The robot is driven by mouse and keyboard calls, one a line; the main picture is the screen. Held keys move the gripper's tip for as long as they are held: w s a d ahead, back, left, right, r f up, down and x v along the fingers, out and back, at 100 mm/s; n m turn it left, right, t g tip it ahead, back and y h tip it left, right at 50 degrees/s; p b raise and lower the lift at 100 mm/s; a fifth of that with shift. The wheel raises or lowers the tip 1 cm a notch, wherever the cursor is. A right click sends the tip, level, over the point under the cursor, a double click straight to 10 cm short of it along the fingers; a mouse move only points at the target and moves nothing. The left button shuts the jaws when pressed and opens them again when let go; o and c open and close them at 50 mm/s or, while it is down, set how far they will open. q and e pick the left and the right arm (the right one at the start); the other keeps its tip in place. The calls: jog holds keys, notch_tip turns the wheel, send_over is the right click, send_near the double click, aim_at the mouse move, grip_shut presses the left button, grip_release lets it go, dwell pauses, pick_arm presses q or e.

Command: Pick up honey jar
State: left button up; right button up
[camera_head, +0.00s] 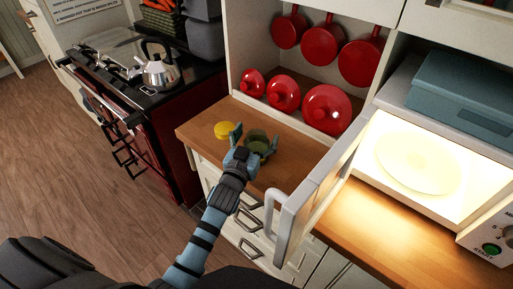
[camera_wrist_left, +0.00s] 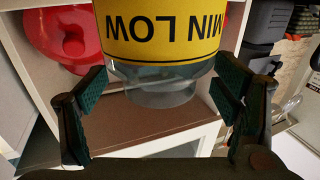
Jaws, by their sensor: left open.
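A small glass jar (camera_head: 257,136) stands on the wooden counter in the head view, partly hidden by my gripper. My left gripper (camera_head: 252,143) is open, with its fingers on either side of the jar. In the left wrist view a glass jar with a yellow label (camera_wrist_left: 160,35) fills the top middle, its lettering upside down. The open fingers of my left gripper (camera_wrist_left: 160,95) flank it with gaps visible. I cannot read the label as honey. My right gripper is not in view.
A round yellow item (camera_head: 225,129) sits left of the jar. An open white door (camera_head: 318,187) with a handle juts out to the right, beside a lit microwave (camera_head: 415,155). A stove with a kettle (camera_head: 158,70) stands left.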

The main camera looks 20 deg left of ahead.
pick_arm(q)
jog(key=shift+s, duration=0.1)
jog(key=c, duration=1.8)
jog(key=shift+o, duration=0.2)
jog(key=shift+r+p, duration=0.3)
jog(key=shift+r, duration=0.15)
grip_shut()
notch_tip(320, 180, up, 19)
jog(key=p, duration=0.4)
jog(key=shift+r, duration=0.1)
